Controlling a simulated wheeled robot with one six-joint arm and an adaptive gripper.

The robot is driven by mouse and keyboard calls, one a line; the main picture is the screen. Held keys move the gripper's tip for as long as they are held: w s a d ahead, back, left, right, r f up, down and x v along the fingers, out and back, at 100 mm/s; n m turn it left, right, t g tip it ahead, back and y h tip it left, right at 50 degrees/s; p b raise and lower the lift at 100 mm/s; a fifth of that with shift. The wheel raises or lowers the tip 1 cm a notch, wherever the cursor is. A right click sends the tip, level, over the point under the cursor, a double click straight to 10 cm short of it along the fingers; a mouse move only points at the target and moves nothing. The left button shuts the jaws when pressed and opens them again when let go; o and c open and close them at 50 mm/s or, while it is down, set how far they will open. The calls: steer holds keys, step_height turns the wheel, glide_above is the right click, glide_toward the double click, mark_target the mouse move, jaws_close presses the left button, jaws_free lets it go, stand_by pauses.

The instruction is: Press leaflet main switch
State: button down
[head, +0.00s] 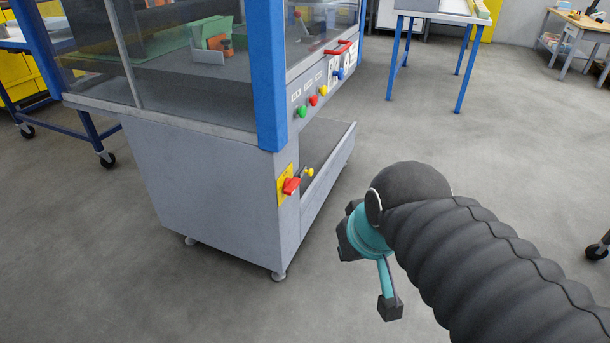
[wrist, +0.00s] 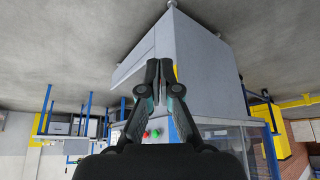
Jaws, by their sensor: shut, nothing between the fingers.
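A grey machine cabinet (head: 205,190) with blue corner posts stands left of centre in the head view. On the near end of its front side is a yellow plate with a red rotary main switch (head: 291,186). My gripper (wrist: 160,68) is shut and empty, with its fingertips together in the wrist view. In the head view my gripper (head: 368,240) is to the right of the switch and apart from it, partly hidden by my arm. In the upside-down wrist view the fingers point toward the cabinet (wrist: 205,65) and cover most of the switch area.
A small yellow knob (head: 310,172) sits beside the switch. Green (head: 302,112), red (head: 313,100) and yellow (head: 323,90) buttons line the panel above, near a red handle (head: 338,47). A blue-legged table (head: 440,15) stands behind. The floor between my arm and the cabinet is clear.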

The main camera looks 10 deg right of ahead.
steer(key=w+r+n+g+y+b, duration=0.15)
steer(key=w+n+y, duration=0.35)
steer(key=w, duration=1.3)
steer(key=w+d+f+n+y+b, duration=0.1)
steer(key=w+d+f+n, duration=0.1)
steer(key=w, duration=0.6)
steer(key=w+d+f+n+t+y+b, duration=0.1)
steer(key=w+d+f+n, duration=0.2)
steer(key=w, duration=0.6)
steer(key=shift+w+d, duration=0.15)
steer(key=shift+d, duration=0.85)
steer(key=shift+a+f, duration=0.1)
steer(key=shift+f, duration=0.05)
glide_above(295, 180)
steer(key=s+d, duration=0.2)
steer(key=d, duration=0.1)
step_height(295, 180, down, 6)
steer(key=f, duration=0.1)
steer(key=shift+w+a+f, duration=0.15)
steer(key=shift+a+f, duration=0.05)
steer(key=shift+f, duration=0.8)
steer(key=shift+w+a+f, duration=0.1)
steer(key=shift+a+f, duration=0.1)
steer(key=shift+f, duration=0.8)
